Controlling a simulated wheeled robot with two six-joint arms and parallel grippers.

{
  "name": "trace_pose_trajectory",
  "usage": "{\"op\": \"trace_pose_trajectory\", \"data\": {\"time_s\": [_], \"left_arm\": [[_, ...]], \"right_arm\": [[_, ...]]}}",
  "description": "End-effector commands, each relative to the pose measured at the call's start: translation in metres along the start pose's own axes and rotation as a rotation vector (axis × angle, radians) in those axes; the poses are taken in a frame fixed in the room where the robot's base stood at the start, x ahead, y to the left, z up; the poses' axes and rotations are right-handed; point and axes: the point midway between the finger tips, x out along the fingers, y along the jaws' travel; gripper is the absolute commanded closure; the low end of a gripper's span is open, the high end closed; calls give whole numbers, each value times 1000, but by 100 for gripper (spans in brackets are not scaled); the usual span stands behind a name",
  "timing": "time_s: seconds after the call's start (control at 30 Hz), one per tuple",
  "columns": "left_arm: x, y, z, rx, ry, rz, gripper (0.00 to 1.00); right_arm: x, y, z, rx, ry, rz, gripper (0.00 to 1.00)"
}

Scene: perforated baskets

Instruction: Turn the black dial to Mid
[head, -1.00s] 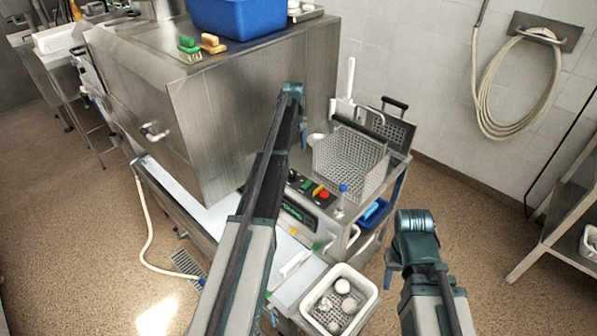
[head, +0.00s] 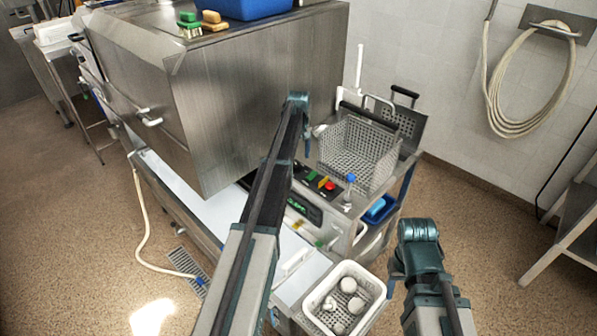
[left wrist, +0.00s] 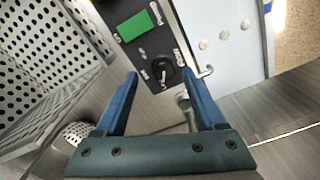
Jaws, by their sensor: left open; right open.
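The black dial (left wrist: 163,71) sits on a dark control panel in the left wrist view, with a light pointer mark and small white lettering around it. The lettering is too small to read surely. My left gripper (left wrist: 159,73) is open, its two blue fingers on either side of the dial in the picture; I cannot tell whether they touch it. In the head view my left gripper (head: 307,142) points down over the back of the panel (head: 314,183), and the dial cannot be made out there. My right gripper (head: 391,287) is open and empty, right of the white basket.
A perforated metal basket (head: 358,152) stands right of my left gripper. A steel cabinet (head: 240,110) rises close on its left. A white basket (head: 375,287) holds several pale items.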

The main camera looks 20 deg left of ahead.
Motion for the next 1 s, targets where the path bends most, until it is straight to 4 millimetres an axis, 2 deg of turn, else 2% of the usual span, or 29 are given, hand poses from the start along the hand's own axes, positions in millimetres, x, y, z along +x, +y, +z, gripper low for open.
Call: {"op": "trace_pose_trajectory", "data": {"time_s": [0.03,0.3,0.67,0.77,1.0], "left_arm": [[15,0,0,0,0,0,28],[44,0,0,0,0,0,28],[46,0,0,0,0,0,28],[46,0,0,0,0,0,43],[46,1,0,0,0,2,86]], "right_arm": [[15,-1,-1,0,0,0,50],[44,-4,-3,0,0,0,50],[45,-4,-3,0,0,0,50],[45,-4,-3,0,0,0,50],[46,-4,-3,0,0,0,50]]}}
